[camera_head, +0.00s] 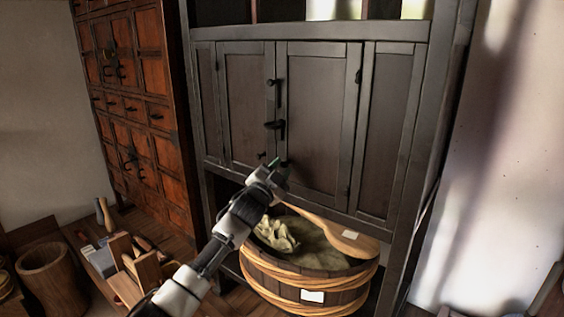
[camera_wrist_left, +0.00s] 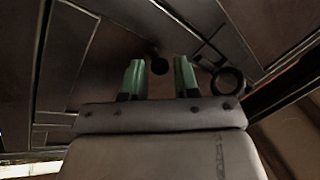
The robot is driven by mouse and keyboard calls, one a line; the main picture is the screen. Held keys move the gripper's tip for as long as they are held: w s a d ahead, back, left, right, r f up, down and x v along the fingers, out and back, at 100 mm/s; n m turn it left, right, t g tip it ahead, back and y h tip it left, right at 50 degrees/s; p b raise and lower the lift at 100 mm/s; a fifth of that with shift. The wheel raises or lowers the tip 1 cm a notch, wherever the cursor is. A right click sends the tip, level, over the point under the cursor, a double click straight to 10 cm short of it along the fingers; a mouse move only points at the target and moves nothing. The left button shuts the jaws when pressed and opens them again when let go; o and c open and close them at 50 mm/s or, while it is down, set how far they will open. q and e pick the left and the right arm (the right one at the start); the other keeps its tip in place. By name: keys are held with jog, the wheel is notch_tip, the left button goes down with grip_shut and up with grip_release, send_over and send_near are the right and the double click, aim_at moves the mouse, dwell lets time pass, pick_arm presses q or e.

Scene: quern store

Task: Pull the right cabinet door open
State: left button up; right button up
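The dark cabinet has two central doors, both shut. The right door (camera_head: 318,120) is a tall dark panel. Dark metal fittings (camera_head: 275,125) sit at the seam between it and the left door (camera_head: 247,105). My left gripper (camera_head: 277,163) is at the lower part of this seam, close to the door faces. In the left wrist view its two green fingertips (camera_wrist_left: 160,75) are apart. A small dark round knob (camera_wrist_left: 159,66) shows in the gap between them; I cannot tell if the fingers touch it. My right gripper is not in view.
A wooden tub (camera_head: 310,282) with pale contents and a wooden paddle (camera_head: 335,232) stands below the cabinet doors. A reddish drawer chest (camera_head: 140,100) stands at left. A hollow wooden vessel (camera_head: 52,278) and tools are on the floor at lower left. A dark ring (camera_wrist_left: 228,81) is beside the right finger.

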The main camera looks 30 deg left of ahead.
pick_arm(q)
jog(key=shift+w+r, duration=0.15)
jog(key=shift+w, duration=0.5)
grip_shut()
jog(key=shift+s, duration=0.2)
